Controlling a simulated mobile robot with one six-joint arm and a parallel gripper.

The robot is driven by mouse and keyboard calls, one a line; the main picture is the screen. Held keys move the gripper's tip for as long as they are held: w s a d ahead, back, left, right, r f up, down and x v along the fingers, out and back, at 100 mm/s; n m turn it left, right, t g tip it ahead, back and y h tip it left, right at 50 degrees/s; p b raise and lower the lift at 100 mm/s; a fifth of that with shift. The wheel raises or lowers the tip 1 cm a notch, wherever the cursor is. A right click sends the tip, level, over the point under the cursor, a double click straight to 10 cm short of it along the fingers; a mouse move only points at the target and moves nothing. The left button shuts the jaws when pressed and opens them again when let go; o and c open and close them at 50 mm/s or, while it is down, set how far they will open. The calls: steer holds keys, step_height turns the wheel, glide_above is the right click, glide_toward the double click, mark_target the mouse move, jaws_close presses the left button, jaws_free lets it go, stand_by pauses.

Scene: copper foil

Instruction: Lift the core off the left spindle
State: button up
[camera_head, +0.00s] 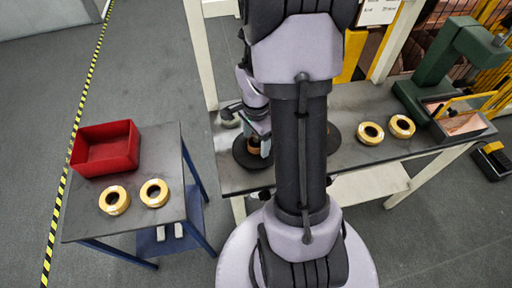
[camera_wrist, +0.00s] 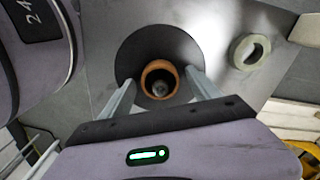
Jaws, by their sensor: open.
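The core (camera_wrist: 147,77), an orange-brown ring, stands upright around the left spindle (camera_wrist: 160,89) over a dark round disc (camera_wrist: 128,62) in the wrist view. My gripper (camera_wrist: 161,78) is open, with one finger on each side of the core; I cannot tell whether either finger touches it. In the head view, my gripper (camera_head: 259,140) is over the same spot, and a small part of the core (camera_head: 253,149) shows above the dark disc (camera_head: 243,158). A second dark disc (camera_head: 334,138) is partly hidden behind my arm.
A pale grey-green ring (camera_wrist: 249,52) lies on the bench (camera_head: 235,183) beside the left disc. Two yellow rolls (camera_head: 370,133) and a green press (camera_head: 437,63) are at right. A side table (camera_head: 85,226) holds a red bin (camera_head: 105,160) and two more yellow rolls.

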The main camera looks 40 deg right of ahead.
steer(key=shift+f, duration=0.2)
steer(key=c, duration=1.4)
